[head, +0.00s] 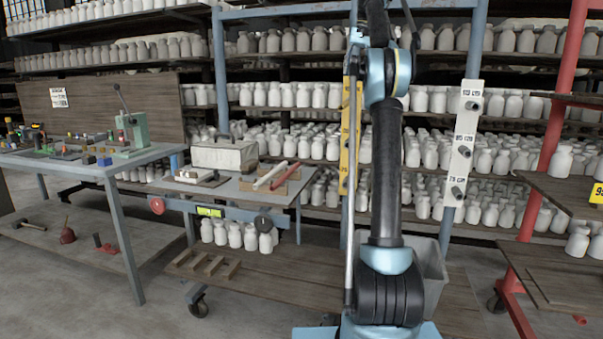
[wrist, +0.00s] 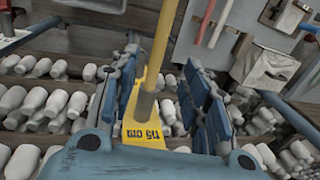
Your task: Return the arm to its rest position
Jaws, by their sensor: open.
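In the head view my arm (head: 386,150) stands upright in front of the shelving, with its top end cut off by the upper edge. I cannot make out my gripper in that view. In the wrist view my gripper (wrist: 160,62) is open, with one blue padded finger on each side and nothing held. A yellow strip marked "115 cm" (wrist: 145,133) with a grey peg shows between the fingers. I cannot tell how far it is from them. The yellow strip (head: 350,135) also shows in the head view, left of my arm.
Shelves of white jars fill the back. A workbench (head: 60,160) with small tools stands left, a cart (head: 230,187) with a box and rods beside it. A white peg strip (head: 464,145) hangs right of my arm. A grey bin (head: 432,275) stands behind it. A red-framed rack (head: 545,145) is at right.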

